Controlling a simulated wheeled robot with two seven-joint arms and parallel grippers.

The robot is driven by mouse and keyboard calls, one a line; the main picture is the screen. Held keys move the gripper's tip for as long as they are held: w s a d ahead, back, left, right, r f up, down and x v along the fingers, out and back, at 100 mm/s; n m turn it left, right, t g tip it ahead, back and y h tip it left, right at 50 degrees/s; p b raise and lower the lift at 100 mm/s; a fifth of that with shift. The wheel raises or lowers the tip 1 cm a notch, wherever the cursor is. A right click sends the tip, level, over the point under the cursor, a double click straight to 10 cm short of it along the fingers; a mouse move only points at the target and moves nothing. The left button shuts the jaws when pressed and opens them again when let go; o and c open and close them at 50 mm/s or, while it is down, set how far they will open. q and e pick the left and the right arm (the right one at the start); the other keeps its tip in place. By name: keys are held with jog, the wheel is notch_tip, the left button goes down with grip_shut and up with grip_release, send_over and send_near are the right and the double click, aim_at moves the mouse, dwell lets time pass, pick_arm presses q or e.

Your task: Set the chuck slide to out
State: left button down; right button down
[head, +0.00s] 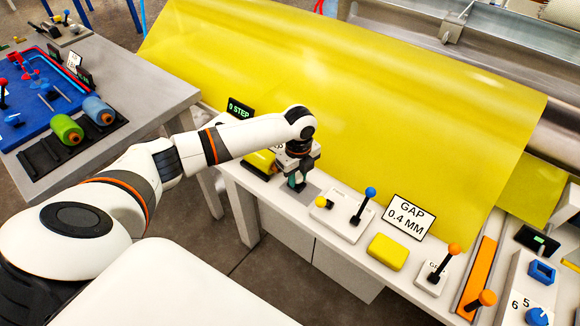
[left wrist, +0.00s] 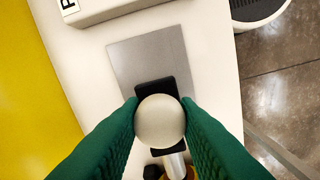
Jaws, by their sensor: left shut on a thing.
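My left gripper (head: 297,182) reaches down onto the white bench top in the head view. In the left wrist view its green fingers (left wrist: 160,118) are shut on a pale round knob (left wrist: 160,122), one on each side. The knob sits over a black slide piece (left wrist: 155,88) on a flat grey plate (left wrist: 131,62), which I take for the chuck slide. In the head view the grey plate (head: 310,194) shows beside the fingers, while the gripper hides the knob. I cannot read any in or out mark. My right gripper is not in view.
Right of the gripper stand a yellow-knobbed lever (head: 321,202), a blue-knobbed lever (head: 368,195), a yellow block (head: 387,252) and a GAP 0.4 MM sign (head: 409,217). A large yellow sheet (head: 370,110) rises behind. A STEP sign (head: 239,109) stands left of the gripper.

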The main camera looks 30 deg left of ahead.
aim_at(301, 178)
pick_arm(q)
jog(key=shift+d+r, duration=0.1)
jog(key=shift+d, duration=0.45)
jog(key=c, duration=1.1)
grip_release()
jog(key=shift+d, duration=0.1)
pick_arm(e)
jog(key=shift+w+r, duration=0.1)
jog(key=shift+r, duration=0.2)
pick_arm(q)
jog(key=shift+r, duration=0.25)
notch_tip(301, 178, up, 11)
jog(key=shift+r, duration=0.2)
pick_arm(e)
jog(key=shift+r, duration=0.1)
pick_arm(q)
jog(key=shift+s+f, duration=0.1)
